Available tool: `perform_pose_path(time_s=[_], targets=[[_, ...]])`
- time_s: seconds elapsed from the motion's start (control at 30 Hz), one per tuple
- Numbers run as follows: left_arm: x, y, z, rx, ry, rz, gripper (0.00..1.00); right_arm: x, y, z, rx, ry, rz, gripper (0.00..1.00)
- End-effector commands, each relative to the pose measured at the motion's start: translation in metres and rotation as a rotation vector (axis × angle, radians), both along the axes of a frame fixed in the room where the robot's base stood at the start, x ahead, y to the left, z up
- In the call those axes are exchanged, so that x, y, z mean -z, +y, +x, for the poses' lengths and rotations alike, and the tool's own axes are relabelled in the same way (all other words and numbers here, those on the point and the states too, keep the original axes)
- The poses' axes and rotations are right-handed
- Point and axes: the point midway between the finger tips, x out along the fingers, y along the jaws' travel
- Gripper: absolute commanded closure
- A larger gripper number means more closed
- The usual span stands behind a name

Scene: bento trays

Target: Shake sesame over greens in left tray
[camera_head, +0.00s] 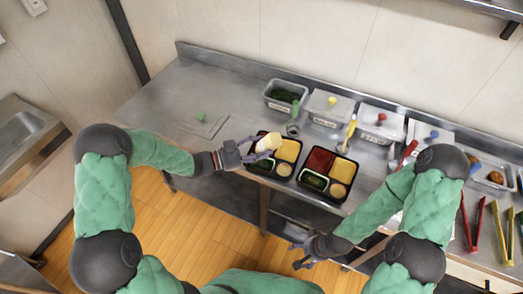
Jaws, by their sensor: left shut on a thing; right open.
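My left gripper (248,153) is shut on a pale cream shaker (269,143) and holds it tilted over the upper left part of the left tray (272,178). The left tray is black; a yellow filling (288,150), a round beige item (284,169) and greens (262,163) at its lower left show. The shaker and gripper hide its upper left part. I cannot tell whether any sesame is on the greens. My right gripper (300,255) is open and empty, low in front of the counter and clear of the trays.
A second black tray (326,197) stands to the right with red, yellow, green and beige fillings. Behind are a steel tub of greens (273,104) and several lidded containers (330,109). Red and yellow tongs (478,222) lie right.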

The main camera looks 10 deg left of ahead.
Motion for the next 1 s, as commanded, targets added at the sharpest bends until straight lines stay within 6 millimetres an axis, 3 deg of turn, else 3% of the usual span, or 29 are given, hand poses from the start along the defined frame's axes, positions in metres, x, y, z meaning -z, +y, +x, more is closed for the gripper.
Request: perform_pose_path(time_s=[0.1, 0.37, 0.7, 1.0], targets=[[-0.01, 0.0, 0.0, 0.0, -0.001, 0.0, 0.44, -0.007, 0.0, 0.0, 0.0, 0.0, 0.0, 0.26], [-0.009, 0.0, 0.0, 0.0, 0.0, 0.0, 0.44, -0.006, 0.0, 0.0, 0.0, 0.0, 0.0, 0.26], [0.027, 0.0, 0.0, 0.0, 0.0, 0.0, 0.44, 0.024, 0.0, 0.0, 0.0, 0.001, 0.0, 0.26], [0.025, 0.0, 0.0, 0.0, -0.002, 0.001, 0.44, 0.022, 0.0, 0.0, 0.0, 0.0, 0.0, 0.26]])
